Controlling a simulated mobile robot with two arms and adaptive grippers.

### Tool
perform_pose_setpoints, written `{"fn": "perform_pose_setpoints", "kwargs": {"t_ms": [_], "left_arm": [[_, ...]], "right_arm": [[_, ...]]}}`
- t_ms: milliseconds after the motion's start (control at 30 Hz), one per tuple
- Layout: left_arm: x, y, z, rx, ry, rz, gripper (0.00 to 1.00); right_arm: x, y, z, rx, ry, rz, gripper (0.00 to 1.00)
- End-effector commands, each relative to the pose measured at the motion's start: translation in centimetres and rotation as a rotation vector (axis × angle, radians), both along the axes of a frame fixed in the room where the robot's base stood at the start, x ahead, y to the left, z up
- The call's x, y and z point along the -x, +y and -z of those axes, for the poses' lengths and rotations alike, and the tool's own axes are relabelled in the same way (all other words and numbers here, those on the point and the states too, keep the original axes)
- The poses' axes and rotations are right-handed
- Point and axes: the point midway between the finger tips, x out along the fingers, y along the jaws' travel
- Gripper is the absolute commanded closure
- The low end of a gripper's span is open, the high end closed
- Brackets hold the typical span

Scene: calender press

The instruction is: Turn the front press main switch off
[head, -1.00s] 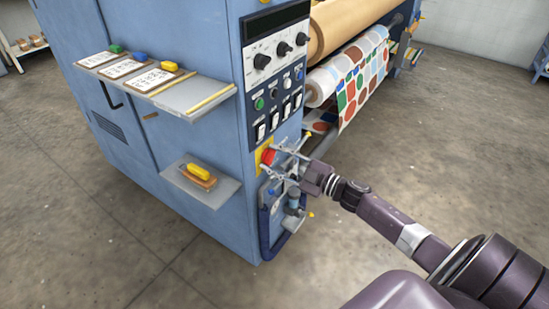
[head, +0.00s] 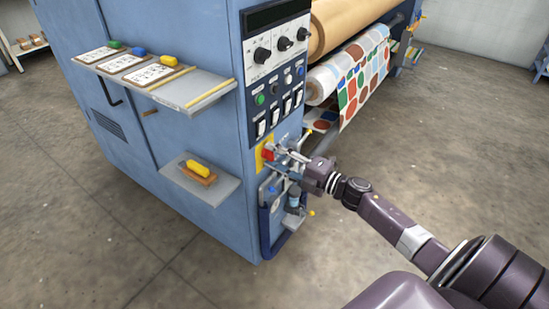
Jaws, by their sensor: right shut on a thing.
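The front press main switch (head: 267,154) is a red handle on a yellow plate, low on the narrow front face of the blue press cabinet (head: 200,100). My right gripper (head: 280,157) is at the switch, with its fingers shut on the red handle. The gripper covers part of the handle, so its exact angle is hard to read. My left gripper is not in the head view.
Above the switch is a panel of knobs and rocker switches (head: 275,95). Just below are a small valve unit and a blue bar handle (head: 265,228). A shelf (head: 200,95) and a lower shelf (head: 205,188) stick out at left. The floor at right is clear.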

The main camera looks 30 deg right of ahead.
Motion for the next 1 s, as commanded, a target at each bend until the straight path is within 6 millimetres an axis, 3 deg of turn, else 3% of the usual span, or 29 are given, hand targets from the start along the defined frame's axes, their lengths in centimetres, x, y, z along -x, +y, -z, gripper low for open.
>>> {"fn": "perform_pose_setpoints", "kwargs": {"t_ms": [667,700,833,1000], "left_arm": [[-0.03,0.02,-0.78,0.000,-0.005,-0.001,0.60],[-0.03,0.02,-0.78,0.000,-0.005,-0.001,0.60],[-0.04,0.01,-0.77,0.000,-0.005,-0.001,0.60],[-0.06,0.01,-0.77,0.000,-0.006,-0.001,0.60]], "right_arm": [[0.08,0.09,0.21,0.055,-0.019,-0.002,0.87],[0.08,0.09,0.22,0.055,-0.019,-0.002,0.58],[0.07,0.07,0.18,0.054,-0.019,-0.002,0.45],[0.04,0.03,0.11,0.052,-0.020,-0.001,0.45]]}}
